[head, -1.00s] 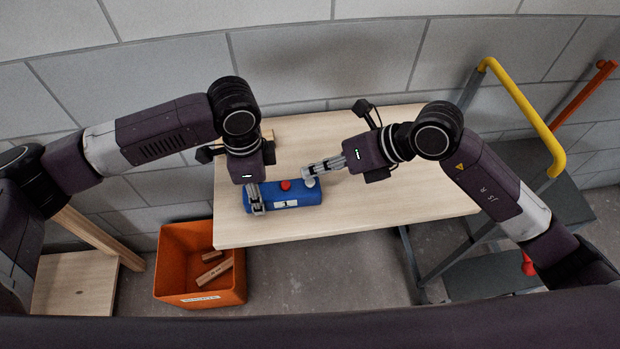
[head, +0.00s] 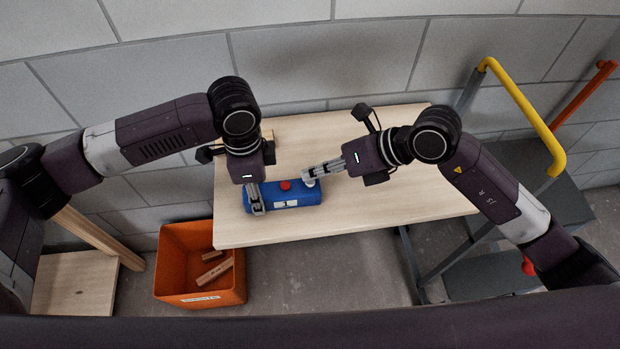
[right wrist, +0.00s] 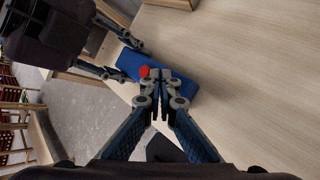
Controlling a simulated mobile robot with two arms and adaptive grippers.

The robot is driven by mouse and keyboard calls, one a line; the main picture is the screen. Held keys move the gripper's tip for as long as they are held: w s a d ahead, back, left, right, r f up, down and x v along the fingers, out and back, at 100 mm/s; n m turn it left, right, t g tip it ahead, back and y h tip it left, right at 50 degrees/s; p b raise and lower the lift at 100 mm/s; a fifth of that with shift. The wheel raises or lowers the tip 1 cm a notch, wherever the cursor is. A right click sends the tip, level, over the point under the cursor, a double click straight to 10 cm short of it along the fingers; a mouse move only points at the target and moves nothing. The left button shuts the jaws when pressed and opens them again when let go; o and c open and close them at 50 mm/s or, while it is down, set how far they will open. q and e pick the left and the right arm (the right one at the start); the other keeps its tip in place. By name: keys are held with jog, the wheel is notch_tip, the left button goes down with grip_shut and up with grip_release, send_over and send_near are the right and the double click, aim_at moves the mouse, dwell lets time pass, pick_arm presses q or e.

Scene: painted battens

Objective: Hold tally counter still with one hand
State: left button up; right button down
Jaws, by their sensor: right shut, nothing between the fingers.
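The tally counter (head: 285,204) is a blue box with a red button (head: 286,185) on top and white labels on its front. It lies near the front left edge of the wooden table. My left gripper (head: 257,199) has its fingers on either side of the counter's left end, gripping it. My right gripper (head: 309,181) is shut and empty, its tips at a pale round part on the counter's right end. In the right wrist view the shut fingertips (right wrist: 161,76) overlap the blue box, so contact is unclear.
The wooden table (head: 380,200) is bare to the right of the counter. An orange bin (head: 238,286) with wooden pieces stands below its left front edge. A trolley with a yellow handle (head: 530,110) stands at the right. A block wall is behind.

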aim_at(314, 182)
jog(key=shift+f, duration=0.55)
dwell(0.5)
dwell(0.4)
jog(key=shift+r, duration=1)
jog(key=shift+r, duration=2.5)
pick_arm(q)
jog(key=o, duration=1.3)
jog(key=shift+o, duration=0.2)
